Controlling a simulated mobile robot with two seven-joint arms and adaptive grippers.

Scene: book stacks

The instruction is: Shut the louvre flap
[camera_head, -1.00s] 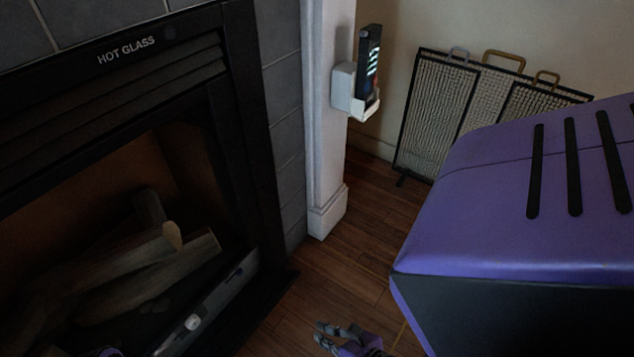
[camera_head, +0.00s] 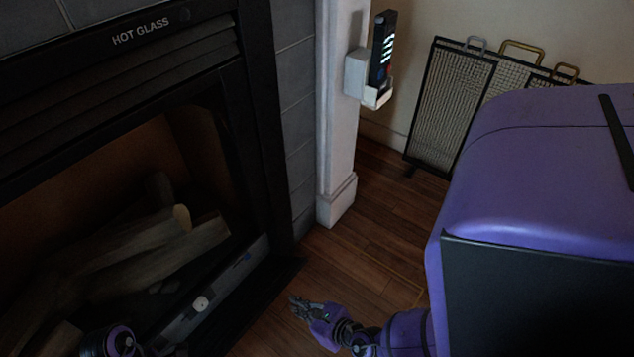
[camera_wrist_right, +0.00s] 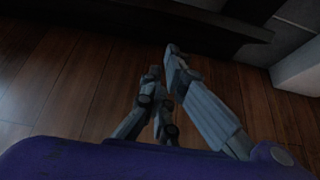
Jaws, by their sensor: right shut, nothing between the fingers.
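The fireplace has dark louvre slats (camera_head: 120,85) above its glass. A grey strip with a pale knob (camera_head: 201,303) runs along its bottom edge and looks like the louvre flap; I cannot tell how far open it stands. My right gripper (camera_head: 298,303) is low over the floor, to the right of the strip and apart from it. In the right wrist view its grey fingers (camera_wrist_right: 163,62) are shut and empty, pointing toward a dark edge. A purple joint of my left arm shows at the bottom left of the head view; the left gripper is out of sight.
A white post (camera_head: 338,120) stands right of the fireplace and carries a holder with a dark remote (camera_head: 382,52). A mesh screen (camera_head: 450,105) leans at the back wall. Bare wooden floor (camera_head: 365,255) lies between the fireplace and my purple body.

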